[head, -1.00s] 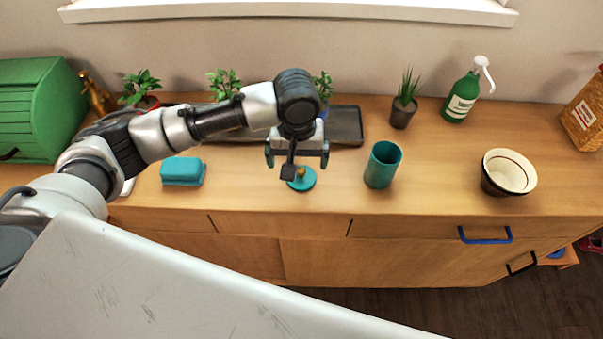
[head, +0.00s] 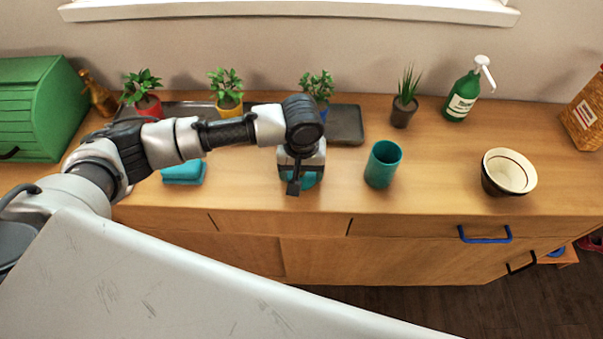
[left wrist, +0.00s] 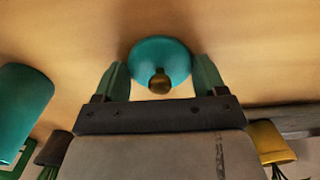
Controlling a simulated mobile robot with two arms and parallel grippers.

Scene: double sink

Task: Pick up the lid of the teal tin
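The teal lid (head: 311,181) lies on the wooden counter, mostly hidden by my left gripper in the head view. The left wrist view shows it as a teal disc (left wrist: 158,54) with a brass-coloured knob (left wrist: 160,82). The open teal tin (head: 383,165) stands upright to the right of the lid. My left gripper (head: 301,180) is low over the lid. In the left wrist view its green fingers (left wrist: 161,76) are apart, one on each side of the knob, with a gap to it. My right gripper is not in view.
A teal box (head: 183,173) sits left of the lid, beneath my arm in the picture. A dark tray (head: 345,125) and potted plants (head: 229,91) stand behind. A cream bowl (head: 508,172) and a green pump bottle (head: 462,97) are further right. The counter's front edge is close.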

